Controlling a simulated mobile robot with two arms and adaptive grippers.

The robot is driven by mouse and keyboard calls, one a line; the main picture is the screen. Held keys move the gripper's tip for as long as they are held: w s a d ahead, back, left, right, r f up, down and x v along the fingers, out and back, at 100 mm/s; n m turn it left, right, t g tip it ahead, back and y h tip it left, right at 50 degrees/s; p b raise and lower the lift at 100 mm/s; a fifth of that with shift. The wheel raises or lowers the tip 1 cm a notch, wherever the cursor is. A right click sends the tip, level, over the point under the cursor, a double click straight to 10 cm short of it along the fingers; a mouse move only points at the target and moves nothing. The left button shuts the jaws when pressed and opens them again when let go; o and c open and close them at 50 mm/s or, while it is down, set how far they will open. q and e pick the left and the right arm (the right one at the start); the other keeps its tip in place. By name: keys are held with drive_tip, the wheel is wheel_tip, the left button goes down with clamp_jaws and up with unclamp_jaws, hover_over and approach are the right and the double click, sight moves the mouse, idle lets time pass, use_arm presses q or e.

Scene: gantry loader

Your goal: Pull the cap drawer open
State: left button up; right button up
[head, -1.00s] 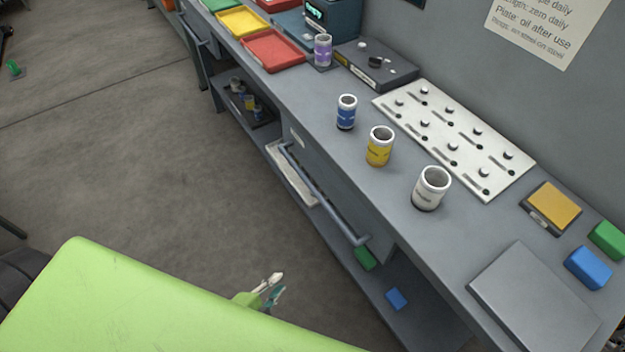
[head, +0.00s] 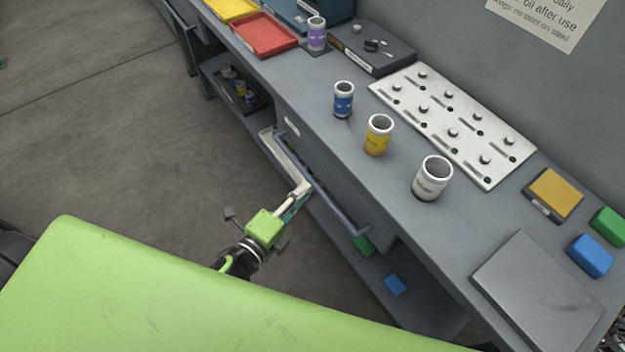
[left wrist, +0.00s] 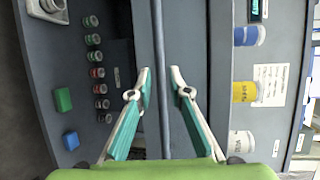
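The cap drawer (head: 318,165) is a grey front under the bench top and looks shut. Its long blue-grey bar handle (head: 338,212) runs along the front; it stands upright in the left wrist view (left wrist: 160,40). My left gripper (head: 303,190) has reached the handle, near the bar's middle. In the left wrist view, its two fingertips (left wrist: 160,76) are spread, one on each side of the bar, with a visible gap on both sides. Nothing is clamped. I do not see my right gripper.
A blue-labelled can (head: 343,100), a yellow can (head: 378,136) and a white can (head: 432,178) stand near the bench edge. The lower shelf holds a green block (head: 362,246) and a blue block (head: 395,285). The floor left is clear.

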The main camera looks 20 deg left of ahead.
sight(313, 179)
use_arm(q)
drive_tip(key=x, duration=0.5)
drive_tip(key=shift+w, duration=0.35)
clamp_jaws()
